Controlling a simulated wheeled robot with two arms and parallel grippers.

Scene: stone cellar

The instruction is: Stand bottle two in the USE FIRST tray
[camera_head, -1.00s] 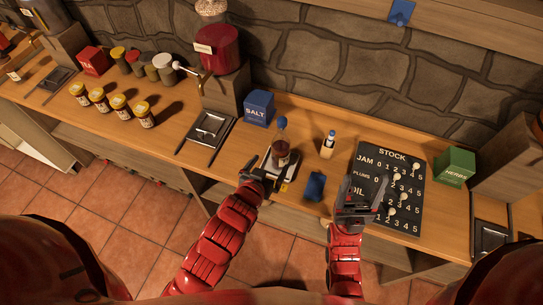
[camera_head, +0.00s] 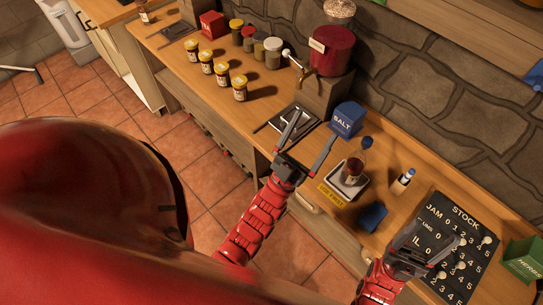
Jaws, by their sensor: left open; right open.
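I cannot read the bottle's own label. My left gripper (camera_head: 315,127) is open and empty, left of the bottle and apart from it, in front of the dark tray by the salt box. My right gripper (camera_head: 441,234) is open and empty over the STOCK board, right of the bottle.
A small white bottle with a blue cap (camera_head: 403,181) and a blue cloth-like item (camera_head: 372,217) are right of the tray. The blue SALT box (camera_head: 346,119) stands behind it. The STOCK board (camera_head: 470,262) and green HERBS box (camera_head: 523,261) are further right. Several yellow-lidded jars (camera_head: 222,75) stand left.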

